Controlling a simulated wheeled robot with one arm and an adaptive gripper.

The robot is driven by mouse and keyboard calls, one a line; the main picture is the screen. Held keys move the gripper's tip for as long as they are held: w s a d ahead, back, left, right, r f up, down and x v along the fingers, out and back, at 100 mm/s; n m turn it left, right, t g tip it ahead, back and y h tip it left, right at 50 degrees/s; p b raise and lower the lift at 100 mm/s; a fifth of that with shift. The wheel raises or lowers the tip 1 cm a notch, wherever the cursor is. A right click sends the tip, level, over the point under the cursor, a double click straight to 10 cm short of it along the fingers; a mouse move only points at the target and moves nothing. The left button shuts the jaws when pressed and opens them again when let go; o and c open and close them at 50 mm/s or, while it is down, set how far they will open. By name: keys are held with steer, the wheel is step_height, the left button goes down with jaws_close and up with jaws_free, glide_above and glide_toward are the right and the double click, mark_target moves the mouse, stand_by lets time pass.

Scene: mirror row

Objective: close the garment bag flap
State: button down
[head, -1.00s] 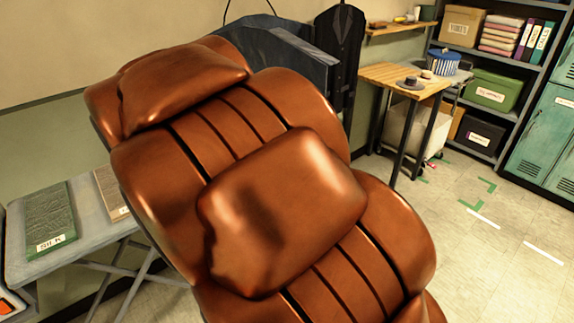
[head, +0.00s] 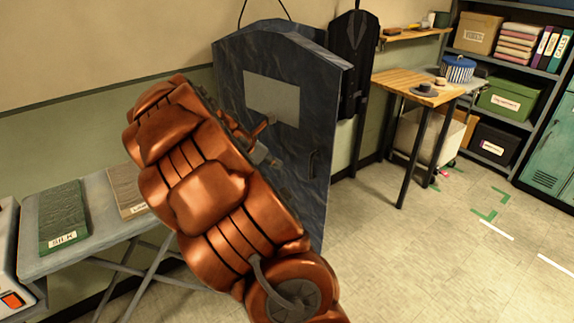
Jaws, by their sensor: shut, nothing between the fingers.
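The garment bag (head: 285,57) is a tall dark blue-grey case hanging from a thin black hook on the wall. My copper arm hides the bag's lower left, and I cannot tell whether the fingertips touch the flap.
A black garment (head: 352,70) hangs just right of the bag. A wooden-topped table (head: 410,92) with hats stands further right. A folding table with green cloth (head: 62,215) is at left. Shelves and a teal locker (head: 550,150) stand far right.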

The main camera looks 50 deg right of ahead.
steer(key=d+r+p+x, duration=0.1)
steer(key=r+p+x, duration=0.1)
steer(key=x, duration=1)
steer(key=shift+s+d+p, duration=0.3)
steer(key=shift+d+p, duration=0.1)
steer(key=shift+p, duration=0.1)
